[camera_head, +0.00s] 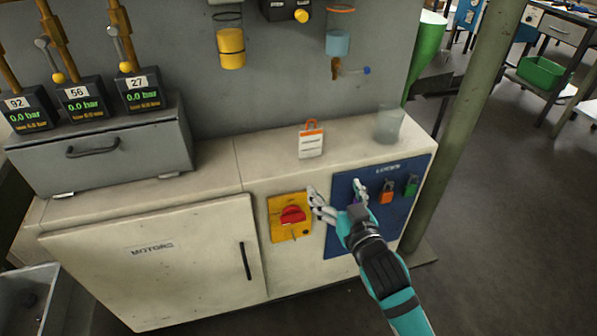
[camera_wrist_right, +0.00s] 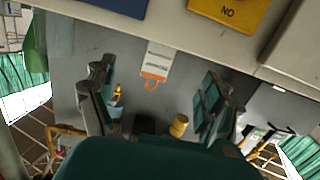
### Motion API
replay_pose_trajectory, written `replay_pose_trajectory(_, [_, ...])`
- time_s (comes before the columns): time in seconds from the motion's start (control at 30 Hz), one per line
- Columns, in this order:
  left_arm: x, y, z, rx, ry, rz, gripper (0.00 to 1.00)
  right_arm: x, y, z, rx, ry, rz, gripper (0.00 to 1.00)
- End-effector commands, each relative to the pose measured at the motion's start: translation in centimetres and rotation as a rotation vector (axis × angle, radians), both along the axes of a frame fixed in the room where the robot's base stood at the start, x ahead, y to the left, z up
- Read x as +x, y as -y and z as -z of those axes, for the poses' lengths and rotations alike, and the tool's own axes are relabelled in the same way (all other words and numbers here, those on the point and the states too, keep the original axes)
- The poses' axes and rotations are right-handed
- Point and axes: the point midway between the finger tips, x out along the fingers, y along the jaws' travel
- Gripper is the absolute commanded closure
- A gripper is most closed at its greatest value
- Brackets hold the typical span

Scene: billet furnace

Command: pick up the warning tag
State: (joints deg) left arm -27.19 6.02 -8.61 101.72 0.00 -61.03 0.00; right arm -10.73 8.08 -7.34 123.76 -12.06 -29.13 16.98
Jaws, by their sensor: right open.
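The warning tag (camera_head: 311,145) is white with an orange top and loop. It sits on the top of the beige cabinet (camera_head: 262,158), near its front edge. My right gripper (camera_head: 338,190) is open and empty, in front of the cabinet, below and a little to the right of the tag. In the right wrist view the tag (camera_wrist_right: 158,62) shows upside down between the two spread fingers (camera_wrist_right: 160,85), beyond them and apart from them. My left gripper is not in view.
A clear cup (camera_head: 388,124) stands on the cabinet top, right of the tag. The front carries a red rotary switch on a yellow plate (camera_head: 279,232) and a blue lock board (camera_head: 343,236) with padlocks. A grey box with gauges (camera_head: 110,152) stands left. A green post (camera_head: 466,125) rises at right.

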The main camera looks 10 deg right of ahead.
Motion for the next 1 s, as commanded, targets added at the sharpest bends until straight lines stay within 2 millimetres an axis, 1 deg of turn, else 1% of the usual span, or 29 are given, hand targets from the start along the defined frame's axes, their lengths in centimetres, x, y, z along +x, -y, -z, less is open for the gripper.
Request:
replay_pose_trajectory(0.03, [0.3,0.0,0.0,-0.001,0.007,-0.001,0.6,-0.4,0.1,-1.5,0.004,0.045,0.003,0.15])
replay_pose_trajectory(0.1, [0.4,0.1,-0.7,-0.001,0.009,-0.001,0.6,-0.7,0.1,-3.2,0.012,0.081,0.005,0.15])
replay_pose_trajectory(0.2, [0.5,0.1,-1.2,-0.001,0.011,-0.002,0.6,-0.5,0.1,-4.4,0.016,0.103,0.006,0.15])
replay_pose_trajectory(0.27, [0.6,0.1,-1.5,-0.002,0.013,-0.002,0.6,0.2,0.1,-4.6,0.017,0.107,0.006,0.15])
replay_pose_trajectory(0.47, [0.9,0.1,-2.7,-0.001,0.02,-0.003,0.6,4.5,-0.1,-4.6,0.015,0.106,0.004,0.15])
replay_pose_trajectory(0.6, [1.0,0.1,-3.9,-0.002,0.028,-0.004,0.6,7.5,-0.2,-4.5,0.017,0.104,0.005,0.15])
replay_pose_trajectory(0.7, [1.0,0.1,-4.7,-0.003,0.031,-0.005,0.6,9.3,-0.2,-4.5,0.017,0.104,0.005,0.15])
replay_pose_trajectory(0.8, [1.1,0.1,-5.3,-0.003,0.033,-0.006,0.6,10.5,-0.3,-4.4,0.017,0.102,0.004,0.15])
replay_pose_trajectory(1.0, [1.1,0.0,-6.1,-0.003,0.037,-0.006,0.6,11.8,-0.4,-4.4,0.017,0.102,0.004,0.15])
